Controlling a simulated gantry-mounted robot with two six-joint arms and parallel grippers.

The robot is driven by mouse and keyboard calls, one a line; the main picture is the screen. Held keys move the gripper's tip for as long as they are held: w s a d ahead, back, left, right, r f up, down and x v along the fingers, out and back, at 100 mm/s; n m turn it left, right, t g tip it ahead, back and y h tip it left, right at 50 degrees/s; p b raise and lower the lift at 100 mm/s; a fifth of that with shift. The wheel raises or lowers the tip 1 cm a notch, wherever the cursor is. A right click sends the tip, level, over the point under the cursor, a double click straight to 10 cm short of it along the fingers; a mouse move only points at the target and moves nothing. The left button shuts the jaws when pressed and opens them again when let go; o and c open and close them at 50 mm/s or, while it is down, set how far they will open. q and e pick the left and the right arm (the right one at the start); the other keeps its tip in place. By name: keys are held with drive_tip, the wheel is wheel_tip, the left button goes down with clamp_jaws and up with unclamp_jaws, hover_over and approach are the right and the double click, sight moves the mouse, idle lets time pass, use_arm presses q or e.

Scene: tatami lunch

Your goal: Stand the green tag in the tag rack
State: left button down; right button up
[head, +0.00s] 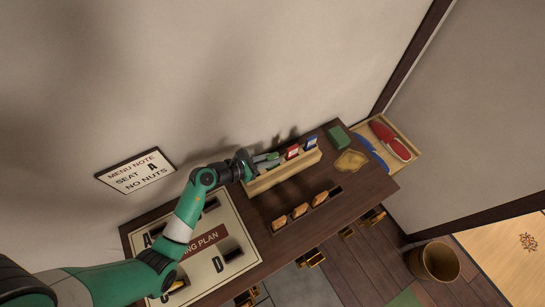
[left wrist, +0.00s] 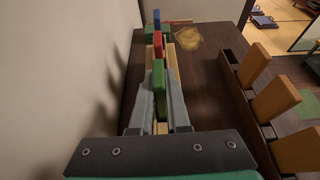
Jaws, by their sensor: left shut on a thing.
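My left gripper (head: 263,162) is at the left end of the wooden tag rack (head: 283,175), by the wall. In the left wrist view, its fingers (left wrist: 158,103) are shut on the upright green tag (left wrist: 158,82). The green tag is in line with the red tag (left wrist: 157,44) and the blue tag (left wrist: 156,19) beyond it. The red tag (head: 292,152) and blue tag (head: 311,141) stand in the rack in the head view. The fingers hide the green tag's lower end, so I cannot tell whether it touches the rack floor. My right gripper is not in view.
A seating plan board (head: 240,262) lies to the left on the dark table. A slotted holder with several wooden pieces (head: 300,210) is in front of the rack.

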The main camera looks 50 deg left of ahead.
use_arm(q)
drive_tip(key=shift+f, duration=0.1)
idle(0.3)
drive_tip(key=shift+f, duration=0.1)
drive_tip(key=shift+c, duration=0.9)
unclamp_jaws()
wheel_tip(320, 180, up, 7)
drive_tip(key=p, duration=0.8)
idle(0.4)
